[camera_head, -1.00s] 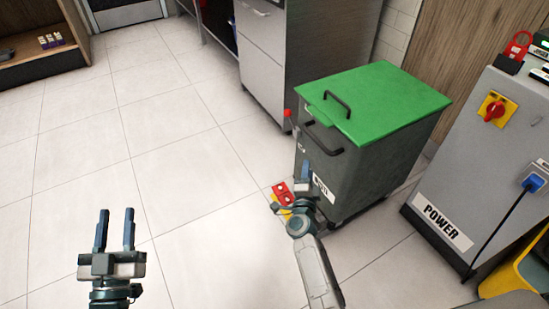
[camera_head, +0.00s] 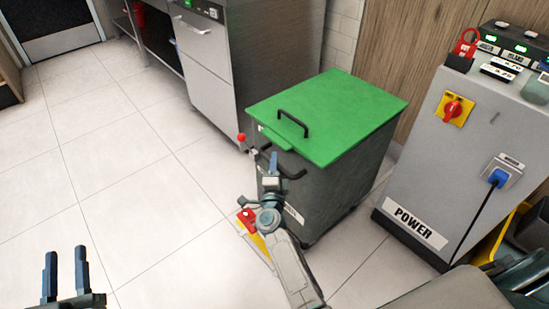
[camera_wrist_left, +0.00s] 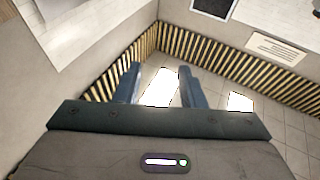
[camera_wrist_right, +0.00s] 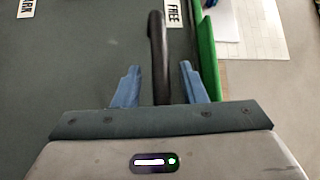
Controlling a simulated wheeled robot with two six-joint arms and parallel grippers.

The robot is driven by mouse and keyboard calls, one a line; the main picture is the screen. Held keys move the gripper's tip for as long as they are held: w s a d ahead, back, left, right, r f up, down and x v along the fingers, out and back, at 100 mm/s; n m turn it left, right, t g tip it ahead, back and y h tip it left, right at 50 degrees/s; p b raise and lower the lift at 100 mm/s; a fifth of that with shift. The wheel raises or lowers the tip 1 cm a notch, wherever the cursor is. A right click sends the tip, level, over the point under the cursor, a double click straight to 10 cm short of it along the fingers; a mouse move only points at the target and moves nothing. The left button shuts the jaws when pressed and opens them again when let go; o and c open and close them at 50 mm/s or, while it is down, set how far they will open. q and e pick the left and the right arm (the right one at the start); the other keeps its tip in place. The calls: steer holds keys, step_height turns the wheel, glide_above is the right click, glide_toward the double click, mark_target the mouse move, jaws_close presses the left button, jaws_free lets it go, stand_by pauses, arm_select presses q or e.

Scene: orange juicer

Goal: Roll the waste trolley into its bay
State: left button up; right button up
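The waste trolley, a dark grey bin (camera_head: 335,180) with a green lid (camera_head: 325,112), stands on the floor right of centre in the head view. Its black front handle (camera_head: 284,170) is just below the lid. My right gripper (camera_head: 272,160) is at this handle. In the right wrist view the handle (camera_wrist_right: 157,50) runs between my right gripper's (camera_wrist_right: 158,70) spread fingers, with gaps on both sides. A red knob (camera_head: 241,137) sits at the trolley's left. My left gripper (camera_head: 65,255) is open and empty at lower left, away from the trolley.
A grey power cabinet (camera_head: 450,150) with a blue plug stands close right of the trolley. A steel appliance (camera_head: 215,75) is behind left. A red and yellow item (camera_head: 250,226) is at the trolley's front foot. Left floor is clear. The left wrist view shows striped low walls (camera_wrist_left: 250,65) meeting at a corner.

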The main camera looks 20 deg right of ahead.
steer(key=shift+r, duration=0.1)
jaws_close()
steer(key=shift+d, duration=0.1)
